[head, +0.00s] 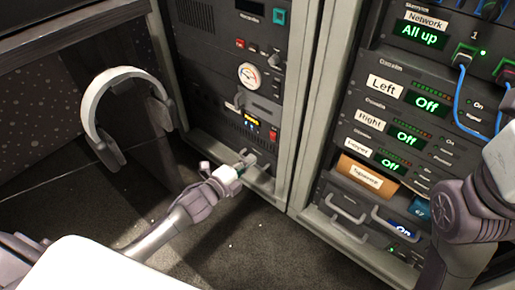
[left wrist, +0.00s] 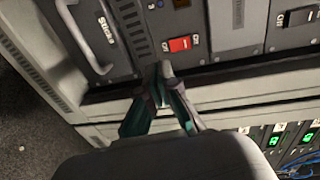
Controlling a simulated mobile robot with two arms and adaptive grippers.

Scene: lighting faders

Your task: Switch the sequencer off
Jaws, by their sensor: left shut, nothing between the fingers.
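No label that I can read with certainty as the sequencer shows. A red rocker switch (left wrist: 180,44) with small white lettering beside it is on a dark panel in the left wrist view. A small red switch (head: 272,135) also shows low on the left rack in the head view. My left gripper (head: 238,170) is shut and empty in front of the lower part of that rack. In the left wrist view its fingertips (left wrist: 160,72) are just below the red switch; I cannot tell whether they touch the panel. My right gripper is not in view.
The right rack (head: 318,110) has green displays reading "All up" and "Off", an orange panel (head: 368,175) and blue cables. White headphones (head: 95,100) hang at the left. A metal handle (left wrist: 88,45) and a black switch (left wrist: 298,17) flank the red switch.

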